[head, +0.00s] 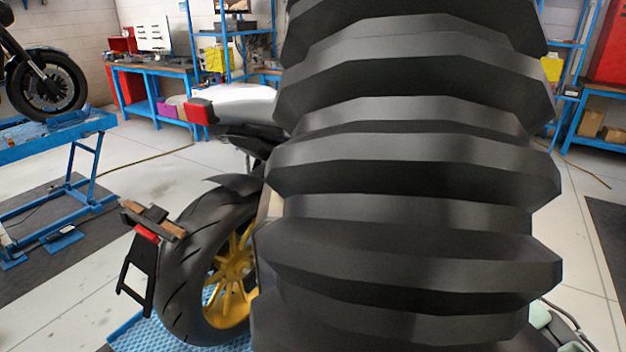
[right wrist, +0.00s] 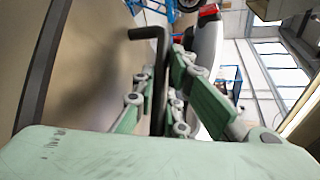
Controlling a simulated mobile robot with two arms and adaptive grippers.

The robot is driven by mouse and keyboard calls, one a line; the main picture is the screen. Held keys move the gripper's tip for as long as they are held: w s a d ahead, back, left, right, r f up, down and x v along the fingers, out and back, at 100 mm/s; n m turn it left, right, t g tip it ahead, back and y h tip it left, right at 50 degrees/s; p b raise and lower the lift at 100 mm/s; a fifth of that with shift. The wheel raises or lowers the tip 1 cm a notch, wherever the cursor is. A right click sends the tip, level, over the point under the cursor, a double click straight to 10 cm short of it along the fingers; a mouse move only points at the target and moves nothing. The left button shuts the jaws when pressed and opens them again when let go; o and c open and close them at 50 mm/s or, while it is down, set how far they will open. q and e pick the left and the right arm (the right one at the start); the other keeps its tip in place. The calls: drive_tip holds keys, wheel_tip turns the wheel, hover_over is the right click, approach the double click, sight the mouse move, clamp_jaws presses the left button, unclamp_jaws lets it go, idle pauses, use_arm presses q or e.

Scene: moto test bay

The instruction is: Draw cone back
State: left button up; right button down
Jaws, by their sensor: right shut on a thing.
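A large black ribbed hose (head: 410,165) fills the middle and right of the head view, very close to the camera. I cannot tell where it ends, and no cone shape shows clearly. My right gripper (right wrist: 160,72) is shut on a black bent handle (right wrist: 150,34) in the right wrist view. Beside the handle lies a broad smooth brownish surface (right wrist: 85,70) with a dark rim; I cannot tell whether it is the cone. In the head view only pale green parts of my right gripper (head: 541,317) show at the lower right. My left gripper is not in view.
A motorcycle with a yellow rear wheel (head: 232,275) stands behind the hose, which hides most of it. Its plate holder (head: 138,275) sticks out left. A blue lift (head: 75,140) carries another motorcycle (head: 48,85). Blue benches stand at the back.

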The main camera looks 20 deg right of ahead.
drive_tip(key=c, duration=2.2)
unclamp_jaws()
drive_tip(key=shift+a+f, duration=0.1)
drive_tip(key=shift+f, duration=0.25)
drive_tip(key=shift+o, duration=2.2)
drive_tip(key=shift+r, duration=0.15)
drive_tip(key=shift+s+r, duration=0.1)
drive_tip(key=shift+s, duration=0.1)
wheel_tip(320, 180, up, 2)
hover_over(351, 215)
drive_tip(key=shift+r, duration=0.15)
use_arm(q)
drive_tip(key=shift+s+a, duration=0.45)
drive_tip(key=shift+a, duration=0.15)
use_arm(e)
drive_tip(key=shift+s+d+r, duration=0.25)
drive_tip(key=shift+s+r, duration=0.05)
drive_tip(key=shift+s, duration=0.25)
